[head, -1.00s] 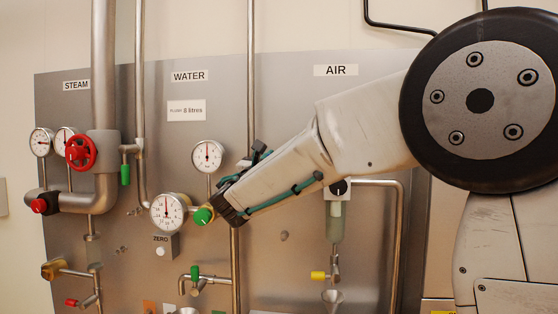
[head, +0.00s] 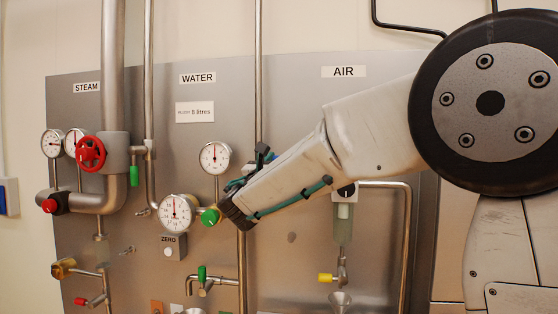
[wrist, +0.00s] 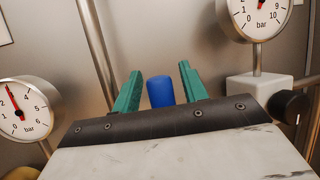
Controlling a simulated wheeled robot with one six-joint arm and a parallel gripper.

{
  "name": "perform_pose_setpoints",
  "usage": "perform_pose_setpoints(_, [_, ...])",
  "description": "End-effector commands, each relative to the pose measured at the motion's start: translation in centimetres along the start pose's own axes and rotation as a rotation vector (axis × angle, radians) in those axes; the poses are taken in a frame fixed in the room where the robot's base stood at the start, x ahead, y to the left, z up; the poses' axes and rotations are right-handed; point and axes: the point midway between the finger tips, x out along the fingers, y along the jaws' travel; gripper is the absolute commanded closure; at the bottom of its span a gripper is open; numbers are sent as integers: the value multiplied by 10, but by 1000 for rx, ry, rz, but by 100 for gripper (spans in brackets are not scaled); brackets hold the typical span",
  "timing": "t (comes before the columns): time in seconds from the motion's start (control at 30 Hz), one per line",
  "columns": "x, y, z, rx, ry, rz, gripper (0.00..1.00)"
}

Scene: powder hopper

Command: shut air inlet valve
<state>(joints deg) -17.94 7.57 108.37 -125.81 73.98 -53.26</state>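In the wrist view a blue valve handle (wrist: 160,91) shows between the two green fingers of my gripper (wrist: 159,88). The fingers are apart, with a narrow gap on each side of the handle. Whether the handle lies fully between the fingertips in depth, I cannot tell. In the head view my arm reaches across the panel under the AIR label (head: 344,72); my gripper (head: 238,178) shows there side-on, and no blue handle is visible. Which pipe the handle sits on is hidden by my gripper.
In the wrist view a bar gauge (wrist: 22,108) is at left, and another gauge (wrist: 255,14) with a black knob (wrist: 288,106) is at right. In the head view a green knob (head: 210,216) and gauge (head: 175,213) lie left of my gripper. A vertical pipe (head: 242,275) runs below it.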

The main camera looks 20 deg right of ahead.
Motion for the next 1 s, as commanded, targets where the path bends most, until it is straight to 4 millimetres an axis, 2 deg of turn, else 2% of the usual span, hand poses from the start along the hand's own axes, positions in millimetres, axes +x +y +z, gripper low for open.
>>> perform_pose_setpoints(0.13, [-1, 0, 0, 1, 0, -1, 57])
perform_pose_setpoints(0.23, [-10, 0, 0, 1, 1, 1, 57])
perform_pose_setpoints(0.5, [-55, 1, 0, 1, 0, 3, 57])
perform_pose_setpoints(0.63, [-71, 1, 0, 1, 0, 3, 57])
perform_pose_setpoints(0.8, [-79, 1, 0, 0, 0, 1, 57])
perform_pose_setpoints(1.0, [-79, 0, 0, 0, 0, 1, 57])
